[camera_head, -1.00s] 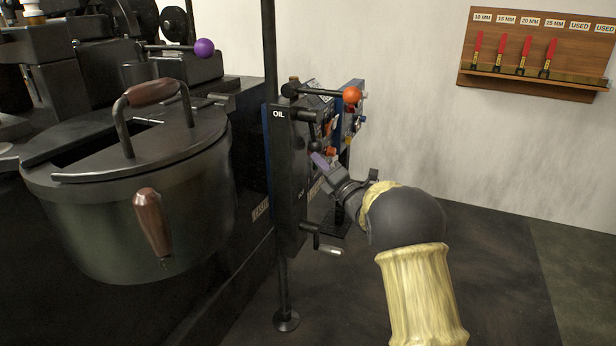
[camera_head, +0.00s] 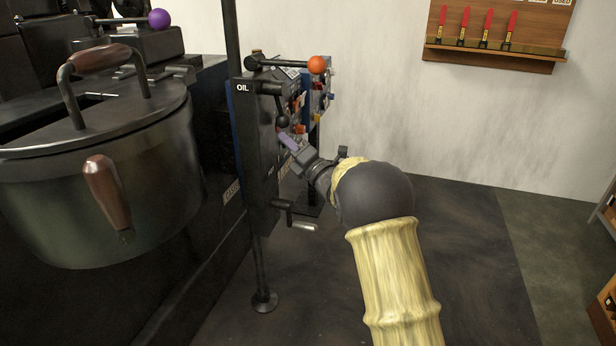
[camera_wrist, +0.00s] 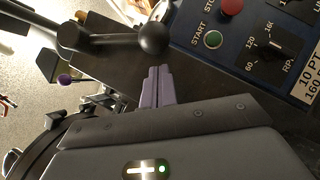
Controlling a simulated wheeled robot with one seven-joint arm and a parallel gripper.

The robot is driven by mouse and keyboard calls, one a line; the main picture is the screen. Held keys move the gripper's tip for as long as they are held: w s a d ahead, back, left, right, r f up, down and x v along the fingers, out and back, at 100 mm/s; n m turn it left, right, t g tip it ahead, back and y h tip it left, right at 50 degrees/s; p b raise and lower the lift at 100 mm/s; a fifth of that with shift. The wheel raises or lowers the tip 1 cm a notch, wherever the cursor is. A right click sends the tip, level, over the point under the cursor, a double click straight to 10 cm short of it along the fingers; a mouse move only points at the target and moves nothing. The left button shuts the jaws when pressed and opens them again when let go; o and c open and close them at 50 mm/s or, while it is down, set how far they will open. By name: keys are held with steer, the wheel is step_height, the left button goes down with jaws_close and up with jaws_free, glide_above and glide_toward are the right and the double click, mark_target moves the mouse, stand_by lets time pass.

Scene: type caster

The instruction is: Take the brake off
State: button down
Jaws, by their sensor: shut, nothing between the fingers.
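No part in view is legibly marked as the brake. A short black lever with a black ball knob (camera_head: 282,121) sits on the machine's end, beside the OIL post. It also shows in the wrist view (camera_wrist: 152,38). My gripper (camera_head: 288,141) has purple fingertips, which are together and empty, just below that knob. In the wrist view the fingers (camera_wrist: 157,88) point toward the knob, with a small gap seeming to lie between. A longer black lever with an orange ball (camera_head: 317,65) lies roughly level above. A purple ball lever (camera_head: 158,18) stands further left.
A blue control panel has a green START button (camera_wrist: 213,39), a red button (camera_wrist: 231,6) and a dial (camera_wrist: 272,46) close by. A crank handle (camera_head: 301,226) juts out below my gripper. A large black pot (camera_head: 150,215) is at left. The floor at right is open.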

steer(key=s+d+f+m+g+h+p, duration=0.1)
steer(key=s+d+f+m+h+p, duration=0.1)
steer(key=s+d+m+h+p, duration=0.6)
steer(key=s+d+f+m+g+h+p, duration=0.2)
steer(key=s+d+m+h, duration=0.4)
steer(key=d+m, duration=0.6)
steer(key=s+d+m+g+h+p, duration=0.25)
steer(key=s+m+g+p, duration=0.6)
steer(key=s, duration=1.55)
step_height(320, 180, up, 37)
steer(key=m+g+p, duration=0.1)
steer(key=m+p, duration=0.4)
steer(key=p, duration=3)
steer(key=shift+s+d+y, duration=0.15)
steer(key=shift+d+y, duration=0.2)
